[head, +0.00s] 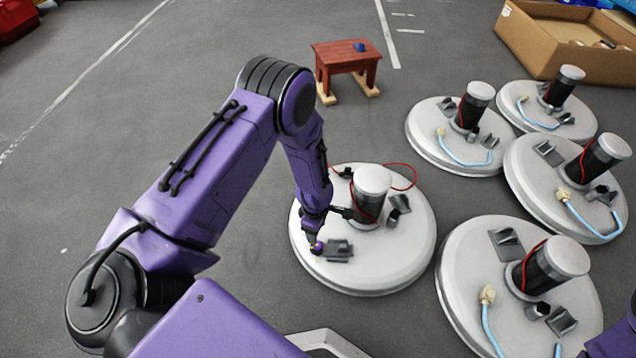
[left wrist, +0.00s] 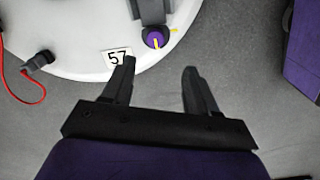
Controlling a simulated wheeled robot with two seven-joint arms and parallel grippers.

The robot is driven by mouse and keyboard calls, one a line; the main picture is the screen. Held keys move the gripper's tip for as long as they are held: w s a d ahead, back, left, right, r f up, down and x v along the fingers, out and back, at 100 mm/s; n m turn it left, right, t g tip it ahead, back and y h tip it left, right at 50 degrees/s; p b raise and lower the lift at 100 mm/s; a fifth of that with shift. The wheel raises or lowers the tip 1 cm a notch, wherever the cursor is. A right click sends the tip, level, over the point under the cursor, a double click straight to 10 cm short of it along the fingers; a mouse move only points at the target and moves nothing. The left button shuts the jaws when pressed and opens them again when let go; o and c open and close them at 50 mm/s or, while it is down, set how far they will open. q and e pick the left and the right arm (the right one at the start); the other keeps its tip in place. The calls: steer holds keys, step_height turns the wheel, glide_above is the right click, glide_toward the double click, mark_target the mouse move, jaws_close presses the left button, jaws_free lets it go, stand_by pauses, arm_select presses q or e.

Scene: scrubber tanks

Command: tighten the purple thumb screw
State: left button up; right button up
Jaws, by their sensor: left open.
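The purple thumb screw (head: 317,248) sits on the left rim of the round white scrubber tank lid (head: 385,270), beside a grey bracket. In the left wrist view the screw (left wrist: 154,39) shows a yellow pointer line and lies just beyond the fingertips. My left gripper (head: 312,236) is right at the screw in the head view, partly covering it. In the left wrist view its two fingers (left wrist: 160,68) are spread apart with nothing between them. My right gripper is not in view.
A dark motor with a red cable (head: 370,190) stands on the lid. Several similar lids (head: 455,155) stand to the right. A red wooden stool (head: 346,60) and a cardboard box (head: 560,40) are farther back.

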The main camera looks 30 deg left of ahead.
arm_select(q)
steer(key=w+f, duration=0.1)
steer(key=n+b, duration=0.1)
steer(key=b, duration=0.2)
glide_above(318, 244)
step_height(318, 244, down, 6)
steer(key=shift+s+r, duration=0.1)
steer(key=shift+s, duration=0.05)
step_height(318, 244, down, 4)
steer(key=shift+b, duration=1.15)
steer(key=shift+f, duration=0.25)
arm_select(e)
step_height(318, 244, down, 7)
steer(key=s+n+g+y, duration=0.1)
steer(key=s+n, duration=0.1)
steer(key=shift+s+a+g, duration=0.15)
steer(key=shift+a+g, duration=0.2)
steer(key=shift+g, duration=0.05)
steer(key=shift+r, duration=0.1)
arm_select(q)
steer(key=c, duration=1.1)
